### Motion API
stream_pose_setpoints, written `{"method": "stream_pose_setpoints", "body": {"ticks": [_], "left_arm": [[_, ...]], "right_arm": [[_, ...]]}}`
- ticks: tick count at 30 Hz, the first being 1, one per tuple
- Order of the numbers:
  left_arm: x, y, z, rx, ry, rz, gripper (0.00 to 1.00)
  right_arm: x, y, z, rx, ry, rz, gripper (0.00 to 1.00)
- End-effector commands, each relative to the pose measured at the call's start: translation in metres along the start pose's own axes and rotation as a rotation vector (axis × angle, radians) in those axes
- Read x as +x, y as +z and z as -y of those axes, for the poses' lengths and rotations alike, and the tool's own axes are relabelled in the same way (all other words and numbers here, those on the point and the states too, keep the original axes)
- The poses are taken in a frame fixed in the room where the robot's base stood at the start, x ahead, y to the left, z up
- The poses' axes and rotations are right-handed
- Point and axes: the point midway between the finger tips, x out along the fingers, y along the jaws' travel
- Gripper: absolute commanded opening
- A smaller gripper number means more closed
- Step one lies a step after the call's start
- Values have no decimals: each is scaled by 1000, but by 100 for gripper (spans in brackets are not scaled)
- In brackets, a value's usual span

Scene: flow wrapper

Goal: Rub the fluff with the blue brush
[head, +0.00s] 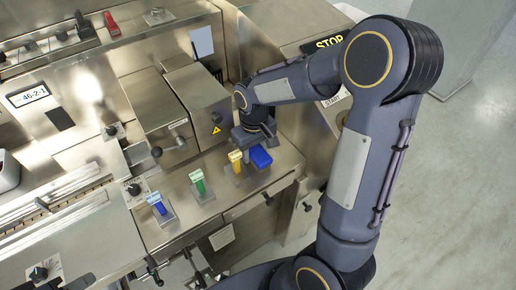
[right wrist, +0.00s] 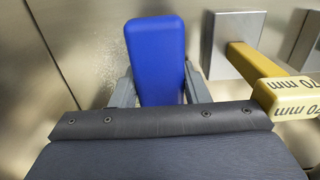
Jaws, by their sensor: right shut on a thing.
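The blue brush (head: 261,157) is held low over the right part of the steel worktop, beside the yellow-handled piece. It also shows in the right wrist view (right wrist: 156,55), between the two grey fingers. My right gripper (head: 252,143) is shut on the brush. Faint pale speckles, perhaps the fluff (right wrist: 118,48), show on the steel just left of the brush in the right wrist view. I cannot tell whether the brush touches the surface. The fluff cannot be made out in the head view. My left gripper is not in view.
Yellow (head: 236,160), green (head: 199,184) and blue (head: 158,204) handled pieces stand on metal blocks in a row. The yellow one, marked 70 mm, is close to my right gripper. Steel housings (head: 194,95) rise behind. Bare steel worktop (head: 272,180) lies in front of the brush.

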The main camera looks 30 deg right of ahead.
Motion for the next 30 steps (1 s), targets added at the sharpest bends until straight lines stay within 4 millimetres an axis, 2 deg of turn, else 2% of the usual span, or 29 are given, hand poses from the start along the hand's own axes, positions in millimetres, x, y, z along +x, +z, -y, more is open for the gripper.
{"method": "stream_pose_setpoints", "body": {"ticks": [8,18,30], "left_arm": [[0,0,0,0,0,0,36],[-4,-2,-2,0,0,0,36],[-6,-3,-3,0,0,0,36]], "right_arm": [[3,-13,-2,0,0,0,23],[1,-12,-30,4,0,3,23],[0,-12,-50,4,0,1,23]]}}
